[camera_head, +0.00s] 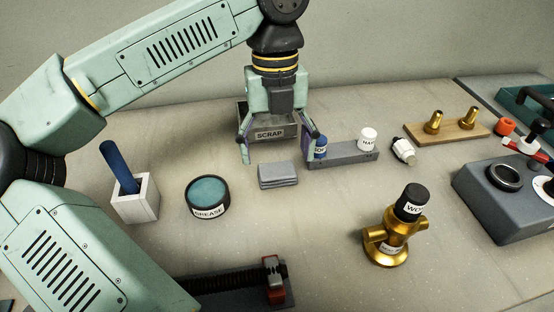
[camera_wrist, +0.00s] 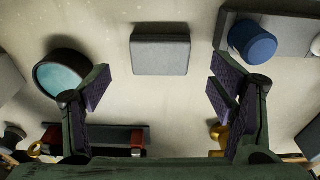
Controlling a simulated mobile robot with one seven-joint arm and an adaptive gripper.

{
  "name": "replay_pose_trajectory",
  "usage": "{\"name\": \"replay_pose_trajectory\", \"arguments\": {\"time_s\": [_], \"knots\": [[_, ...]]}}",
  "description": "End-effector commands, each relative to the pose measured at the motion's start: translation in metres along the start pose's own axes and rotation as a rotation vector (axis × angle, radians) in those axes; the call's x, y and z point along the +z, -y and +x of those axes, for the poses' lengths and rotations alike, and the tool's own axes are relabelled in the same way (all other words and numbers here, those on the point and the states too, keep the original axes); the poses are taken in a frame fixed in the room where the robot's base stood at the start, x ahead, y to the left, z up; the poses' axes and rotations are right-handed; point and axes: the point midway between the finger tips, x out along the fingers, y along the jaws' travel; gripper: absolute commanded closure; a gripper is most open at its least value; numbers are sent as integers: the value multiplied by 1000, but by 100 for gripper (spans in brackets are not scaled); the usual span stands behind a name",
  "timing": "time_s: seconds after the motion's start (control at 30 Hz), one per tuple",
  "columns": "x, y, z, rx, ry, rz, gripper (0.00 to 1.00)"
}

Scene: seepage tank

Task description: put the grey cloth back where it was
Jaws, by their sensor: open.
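The grey cloth (camera_head: 278,174) is a folded, flat rectangular pad lying on the bench, in front of the box labelled SCRAP. It also shows at the top middle of the wrist view (camera_wrist: 160,50). My gripper (camera_head: 279,150) is open, with its two fingers spread wide and pointing down. In the wrist view the gap between the fingers (camera_wrist: 160,95) is empty, and the cloth lies beyond the fingertips, apart from them. In the head view the gripper is above and behind the cloth, in front of the SCRAP box.
The grey SCRAP box (camera_head: 262,127) stands behind the gripper. A grey rack (camera_head: 343,155) with blue-capped and white-capped bottles is close on the right. A grease tin (camera_head: 207,197) and a white holder (camera_head: 136,203) stand left. A brass valve (camera_head: 384,245) stands front right.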

Motion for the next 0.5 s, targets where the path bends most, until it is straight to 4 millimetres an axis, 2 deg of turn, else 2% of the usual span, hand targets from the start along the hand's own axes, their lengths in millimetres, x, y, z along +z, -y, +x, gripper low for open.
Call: {"name": "replay_pose_trajectory", "arguments": {"time_s": [0.1, 0.3, 0.5], "knots": [[1, 1, -28, 0, 3, -2, 22], [1, 0, -67, 0, 1, -3, 22], [0, 0, -86, 0, -2, -1, 22]]}}
